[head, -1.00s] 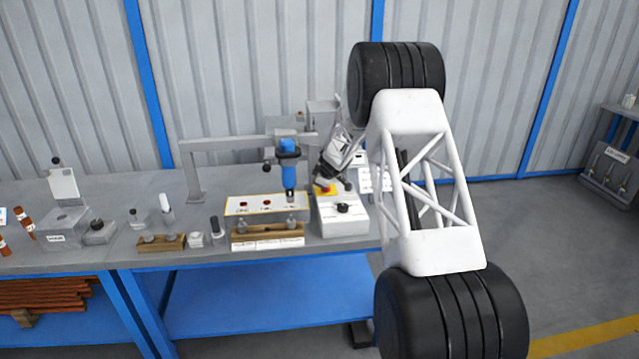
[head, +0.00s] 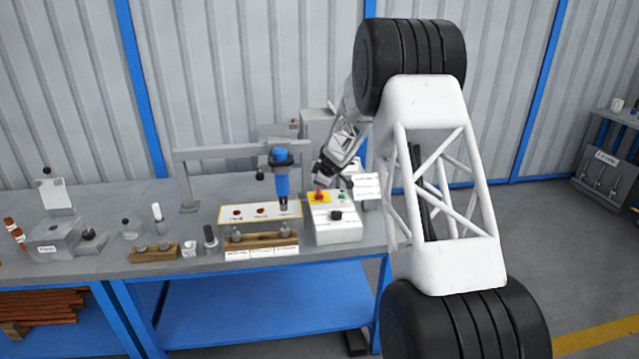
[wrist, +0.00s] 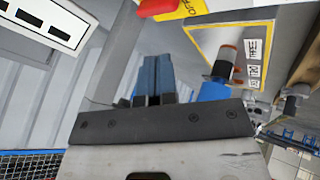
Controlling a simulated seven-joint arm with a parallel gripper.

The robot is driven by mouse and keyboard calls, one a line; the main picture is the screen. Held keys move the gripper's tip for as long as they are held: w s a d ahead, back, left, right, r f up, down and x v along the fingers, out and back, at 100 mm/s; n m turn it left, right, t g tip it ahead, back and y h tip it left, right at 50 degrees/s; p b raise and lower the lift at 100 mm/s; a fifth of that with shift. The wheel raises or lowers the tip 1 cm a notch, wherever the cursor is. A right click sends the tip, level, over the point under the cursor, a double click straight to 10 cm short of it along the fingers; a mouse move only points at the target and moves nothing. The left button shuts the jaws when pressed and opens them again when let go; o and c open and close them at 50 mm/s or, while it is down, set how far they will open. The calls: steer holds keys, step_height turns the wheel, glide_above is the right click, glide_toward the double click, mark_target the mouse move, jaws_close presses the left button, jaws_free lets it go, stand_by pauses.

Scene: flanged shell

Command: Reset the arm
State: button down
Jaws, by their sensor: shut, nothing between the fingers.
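My gripper (wrist: 154,80) shows in the wrist view with its two blue-grey fingers together and nothing between them. In the head view my arm, with its white lattice link, reaches over the right end of the workbench. The gripper end is at the control box (head: 338,226), just above and behind it, and its fingertips are too small to make out there. The control box is light grey with a red button on a yellow plate (head: 319,196) and a black knob. The red button also shows at the top of the wrist view (wrist: 158,6).
A blue tool (head: 281,178) hangs from a grey frame over a yellow-bordered board (head: 232,213). In front are a wooden rack (head: 262,242) and another wooden holder (head: 153,251). A grey box (head: 55,242) stands at left. The floor right of the bench is clear.

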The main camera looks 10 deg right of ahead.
steer(key=s+d+r+m+t+h, duration=0.1)
steer(key=s+r+m+t, duration=0.1)
steer(key=s+r, duration=0.5)
steer(key=s+d+r+m+t+h, duration=0.1)
steer(key=s+r+m+t, duration=0.15)
steer(key=r, duration=0.85)
steer(key=s+d+r+m+h, duration=0.1)
steer(key=s+r+m, duration=0.15)
steer(key=s, duration=0.35)
steer(key=s+d+r+m+g+h, duration=0.1)
steer(key=s+d+r+h, duration=0.1)
steer(key=s+r, duration=0.3)
steer(key=s+d+r+m+h, duration=0.1)
steer(key=s+r, duration=0.1)
steer(key=s, duration=0.5)
steer(key=s+m+g+h, duration=0.1)
steer(key=s+m+g, duration=0.3)
steer(key=s, duration=1.8)
steer(key=s+a+f+g+y, duration=0.1)
steer(key=s+a+f, duration=0.1)
steer(key=s, duration=0.6)
steer(key=s+a+f+g+y, duration=0.1)
steer(key=s+f, duration=0.1)
steer(key=s, duration=0.6)
steer(key=s+a+f+g+y, duration=0.1)
steer(key=s+a+f+y, duration=0.1)
steer(key=s, duration=0.6)
steer(key=shift+s+a+f+m+g, duration=0.25)
steer(key=shift+a+f+m+g, duration=0.15)
steer(key=shift+f, duration=0.1)
